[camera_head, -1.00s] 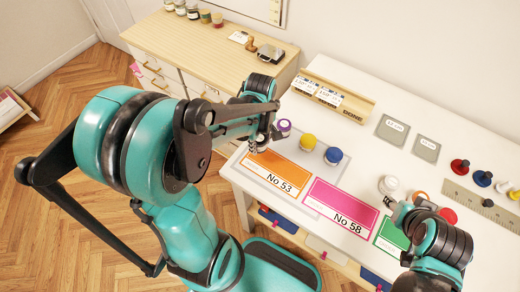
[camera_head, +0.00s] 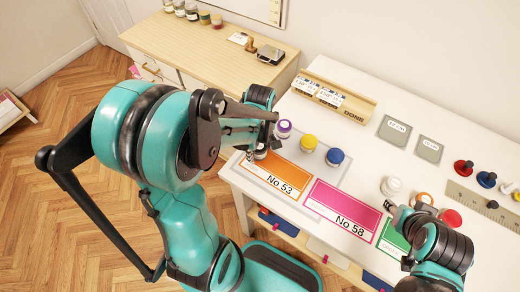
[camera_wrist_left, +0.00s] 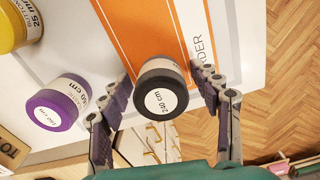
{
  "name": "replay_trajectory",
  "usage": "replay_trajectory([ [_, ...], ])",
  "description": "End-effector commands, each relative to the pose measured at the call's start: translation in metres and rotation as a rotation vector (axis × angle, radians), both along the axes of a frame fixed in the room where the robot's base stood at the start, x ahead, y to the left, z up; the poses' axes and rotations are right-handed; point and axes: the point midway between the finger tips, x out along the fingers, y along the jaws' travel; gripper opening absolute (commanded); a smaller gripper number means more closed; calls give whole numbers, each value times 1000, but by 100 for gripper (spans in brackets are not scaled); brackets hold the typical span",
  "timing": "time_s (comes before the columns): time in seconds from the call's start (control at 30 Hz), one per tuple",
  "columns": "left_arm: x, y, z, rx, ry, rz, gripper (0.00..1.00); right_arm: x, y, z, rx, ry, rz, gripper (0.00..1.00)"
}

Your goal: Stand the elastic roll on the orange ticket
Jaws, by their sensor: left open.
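A black-topped roll marked 240 cm (camera_wrist_left: 161,90) stands at one end of the orange ticket (camera_wrist_left: 158,35); its base is hidden. In the head view the roll (camera_head: 261,153) shows at the left end of the orange No 53 ticket (camera_head: 283,177), partly covered by my left arm. My left gripper (camera_wrist_left: 163,92) is open, with one finger on each side of the roll and gaps showing beside it. A purple-topped roll marked 160 cm (camera_wrist_left: 57,104) stands beside it, just outside the fingers. My right gripper (camera_head: 391,205) is near a white spool; its jaws are too small to read.
A yellow-topped item (camera_head: 309,142) and a blue-topped one (camera_head: 334,156) stand behind the tickets. A pink No 58 ticket (camera_head: 342,210) and a green ticket (camera_head: 392,237) lie to the right. The white spool (camera_head: 391,186) and a wooden holder (camera_head: 336,96) stand on the white table.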

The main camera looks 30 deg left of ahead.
Motion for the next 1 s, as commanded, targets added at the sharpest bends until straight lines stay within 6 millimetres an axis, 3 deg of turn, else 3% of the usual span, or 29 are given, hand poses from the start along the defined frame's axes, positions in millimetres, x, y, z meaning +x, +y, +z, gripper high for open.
replay_trajectory([
  [0.17, 0, 0, 6, 0, 0, 0, 63, 0, 0, 5, 0, 0, 0, 40],
  [0.6, 0, 0, 96, 0, 0, 0, 63, 0, 0, 39, 0, 0, 0, 40],
  [0.87, -1, -1, 123, 1, -5, -12, 63, 0, 0, 46, 0, 0, 0, 40],
  [1.0, -8, -10, 135, 17, -74, -162, 63, 0, 0, 46, 0, 0, 0, 40],
])
